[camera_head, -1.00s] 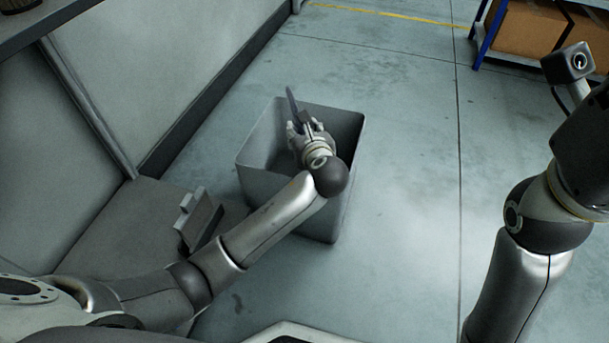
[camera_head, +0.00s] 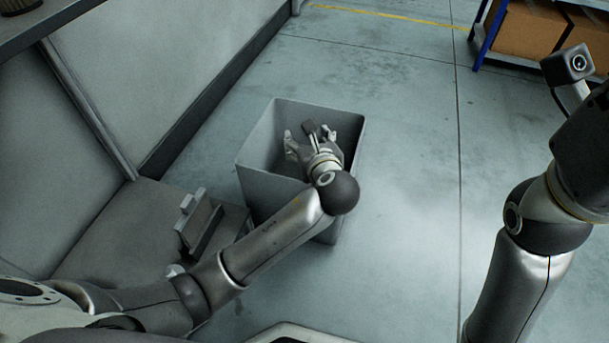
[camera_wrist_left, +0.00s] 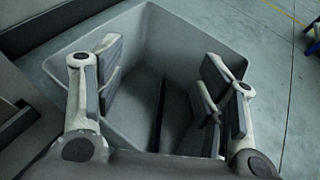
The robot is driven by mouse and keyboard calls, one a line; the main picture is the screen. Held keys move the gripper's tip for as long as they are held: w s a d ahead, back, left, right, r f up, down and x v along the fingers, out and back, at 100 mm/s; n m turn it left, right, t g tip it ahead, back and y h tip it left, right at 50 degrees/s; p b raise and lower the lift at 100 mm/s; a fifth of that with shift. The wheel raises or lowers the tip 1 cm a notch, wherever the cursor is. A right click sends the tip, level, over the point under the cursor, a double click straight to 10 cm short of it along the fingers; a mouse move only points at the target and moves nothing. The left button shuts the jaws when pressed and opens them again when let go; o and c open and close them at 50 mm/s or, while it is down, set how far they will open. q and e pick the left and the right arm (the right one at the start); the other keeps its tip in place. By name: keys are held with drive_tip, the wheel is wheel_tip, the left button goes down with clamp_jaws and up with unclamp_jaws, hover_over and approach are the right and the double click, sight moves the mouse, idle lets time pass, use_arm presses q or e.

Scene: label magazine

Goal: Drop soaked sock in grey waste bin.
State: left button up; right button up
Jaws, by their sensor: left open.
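The grey waste bin (camera_head: 262,188) stands open on the floor in the middle of the head view. It fills much of the left wrist view (camera_wrist_left: 195,30). My left gripper (camera_head: 310,138) is over the bin's mouth with its fingers spread apart and nothing between them. In the left wrist view its open fingers (camera_wrist_left: 160,62) frame the bin's inside. A thin dark strip (camera_wrist_left: 159,112) shows low in the bin between the fingers; it may be the soaked sock seen edge-on, but I cannot tell surely. No sock shows in the head view.
A grey wall stands to the left of the bin. A low grey ledge with a small block-like fixture (camera_head: 198,222) is beside the bin. A blue-framed shelf with cardboard boxes (camera_head: 530,28) is at the back right. The floor right of the bin is clear.

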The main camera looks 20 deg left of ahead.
use_arm(q)
drive_tip(key=v, duration=0.7)
